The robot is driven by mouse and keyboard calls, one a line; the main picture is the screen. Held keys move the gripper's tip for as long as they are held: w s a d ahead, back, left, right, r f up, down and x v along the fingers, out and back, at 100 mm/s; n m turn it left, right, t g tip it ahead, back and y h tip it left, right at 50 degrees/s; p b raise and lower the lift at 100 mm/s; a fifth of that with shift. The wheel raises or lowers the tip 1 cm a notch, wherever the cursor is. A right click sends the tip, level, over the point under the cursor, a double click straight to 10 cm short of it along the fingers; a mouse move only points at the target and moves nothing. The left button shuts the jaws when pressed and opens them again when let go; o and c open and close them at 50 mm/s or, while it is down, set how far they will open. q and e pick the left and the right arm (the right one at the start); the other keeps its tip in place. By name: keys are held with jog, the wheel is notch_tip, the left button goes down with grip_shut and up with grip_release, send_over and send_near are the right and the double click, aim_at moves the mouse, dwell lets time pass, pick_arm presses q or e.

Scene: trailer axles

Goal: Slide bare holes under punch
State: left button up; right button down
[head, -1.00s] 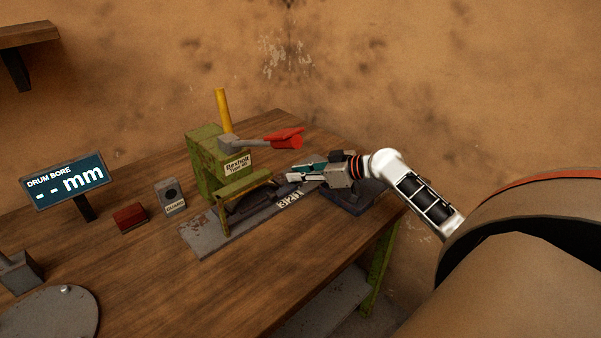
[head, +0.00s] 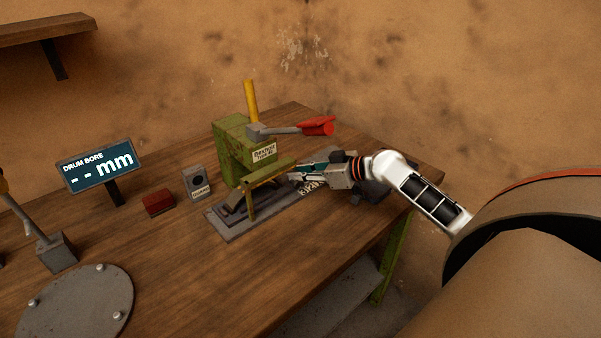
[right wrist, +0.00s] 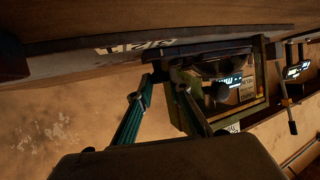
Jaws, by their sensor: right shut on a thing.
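The green punch press (head: 232,150) stands on the bench, with a lever ending in a red grip (head: 318,126). A dark curved piece, seemingly a brake shoe (head: 238,205), lies on the grey base plate (head: 222,228) beneath the press's green arm. The arm hides part of it, and its holes cannot be made out. My right gripper (head: 292,178) is just right of the press, shut on the piece's right end. In the right wrist view the fingers (right wrist: 166,84) reach to the dark piece beside the press. My left gripper is not in view.
A "DRUM BORE" display (head: 98,168), a red block (head: 158,202) and a grey gauge block (head: 198,183) stand left of the press. A round grey plate with studs (head: 75,305) lies front left. The bench front is clear.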

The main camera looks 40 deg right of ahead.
jog(key=shift+s+a+f, duration=0.1)
jog(key=shift+a, duration=0.2)
jog(key=c, duration=2)
grip_release()
jog(key=shift+o, duration=0.6)
